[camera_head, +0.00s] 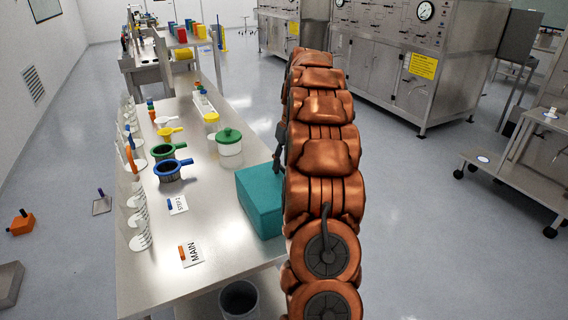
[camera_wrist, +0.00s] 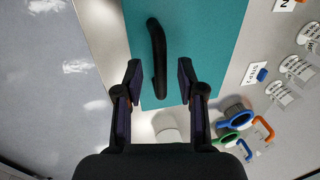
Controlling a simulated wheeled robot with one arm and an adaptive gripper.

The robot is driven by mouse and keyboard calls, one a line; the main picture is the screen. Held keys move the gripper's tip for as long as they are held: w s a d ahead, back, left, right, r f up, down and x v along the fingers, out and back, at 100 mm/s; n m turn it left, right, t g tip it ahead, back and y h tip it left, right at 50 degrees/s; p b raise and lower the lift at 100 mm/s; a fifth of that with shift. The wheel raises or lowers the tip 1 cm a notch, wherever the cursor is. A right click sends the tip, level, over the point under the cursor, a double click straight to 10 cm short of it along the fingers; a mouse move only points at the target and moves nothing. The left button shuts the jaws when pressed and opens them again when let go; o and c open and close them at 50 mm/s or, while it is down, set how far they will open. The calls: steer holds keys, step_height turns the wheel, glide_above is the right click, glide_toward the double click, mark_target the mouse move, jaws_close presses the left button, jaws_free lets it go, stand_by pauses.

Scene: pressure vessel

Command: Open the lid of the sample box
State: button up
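The sample box is a teal box (camera_head: 262,203) at the right edge of the bench, partly hidden behind my arm. Its lid looks closed. In the wrist view the teal lid top (camera_wrist: 215,30) fills the upper middle, with a curved black handle (camera_wrist: 157,58) on it. My gripper (camera_wrist: 160,70) is open, and the handle appears between its two fingertips. I cannot tell how far above the handle the fingers are, and no contact shows. In the head view only a dark part of my gripper (camera_head: 279,148) shows beside the arm, above the box's far end.
On the metal bench (camera_head: 225,262) a green-lidded white jar (camera_head: 229,148) stands behind the box. A MAIN label (camera_head: 191,254) lies near the front. A grey bin (camera_head: 239,299) stands below.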

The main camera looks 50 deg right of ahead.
jaws_close()
stand_by(0.6)
